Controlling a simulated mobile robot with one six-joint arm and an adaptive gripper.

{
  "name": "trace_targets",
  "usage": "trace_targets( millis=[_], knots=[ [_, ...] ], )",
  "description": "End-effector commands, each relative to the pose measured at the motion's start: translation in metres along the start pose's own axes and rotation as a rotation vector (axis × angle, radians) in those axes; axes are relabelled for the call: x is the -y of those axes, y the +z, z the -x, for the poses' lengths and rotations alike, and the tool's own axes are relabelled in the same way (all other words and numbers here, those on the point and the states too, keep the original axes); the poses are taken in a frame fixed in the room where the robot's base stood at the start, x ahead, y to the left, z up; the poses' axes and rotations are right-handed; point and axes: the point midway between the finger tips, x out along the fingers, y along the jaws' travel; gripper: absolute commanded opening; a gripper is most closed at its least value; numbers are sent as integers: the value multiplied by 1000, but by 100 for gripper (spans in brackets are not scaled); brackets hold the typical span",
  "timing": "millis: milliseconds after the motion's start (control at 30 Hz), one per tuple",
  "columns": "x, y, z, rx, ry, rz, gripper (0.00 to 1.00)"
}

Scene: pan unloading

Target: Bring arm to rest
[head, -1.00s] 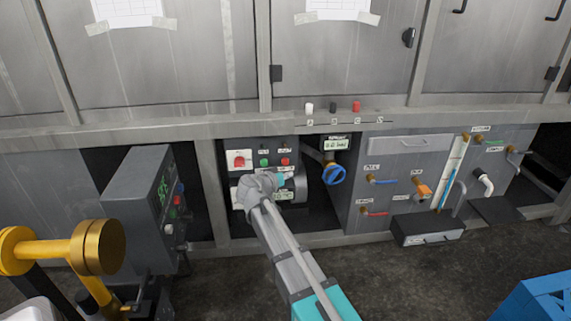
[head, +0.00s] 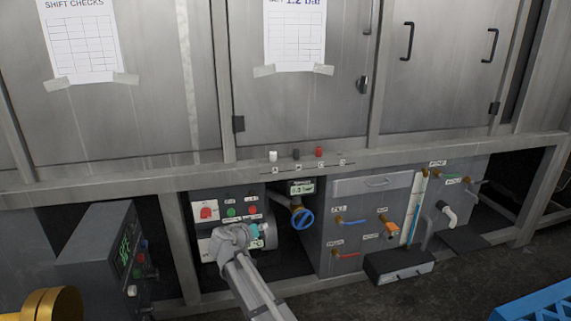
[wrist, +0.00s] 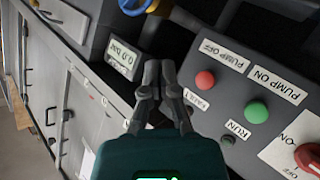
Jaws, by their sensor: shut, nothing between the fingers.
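My arm (head: 248,285) reaches up from the bottom of the head view to the pump control panel. My gripper shows in the wrist view (wrist: 159,72) with its dark fingers together and nothing between them. It points toward the edge of the panel, beside a small digital display (wrist: 124,58). In the head view the wrist covers part of the panel, and the fingertips are hard to make out. The panel has a red switch (head: 206,212), a green button (head: 232,211) and a red button (head: 252,210). I cannot tell if the fingers touch anything.
A blue valve wheel (head: 302,219) is right of the panel. A grey control box (head: 103,255) stands left. A blue crate (head: 535,303) is at lower right. Dark floor lies between.

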Motion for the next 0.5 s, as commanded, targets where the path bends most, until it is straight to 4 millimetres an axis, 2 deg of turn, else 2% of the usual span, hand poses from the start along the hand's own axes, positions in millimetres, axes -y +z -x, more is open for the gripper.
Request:
trace_targets(
  millis=[167, 300, 500],
  knots=[
    [-46, 25, -16, 128, 16, 10, 0],
    [-91, 56, -29, 272, 14, 23, 0],
    [-151, 102, -35, 489, -24, 38, 0]
  ],
)
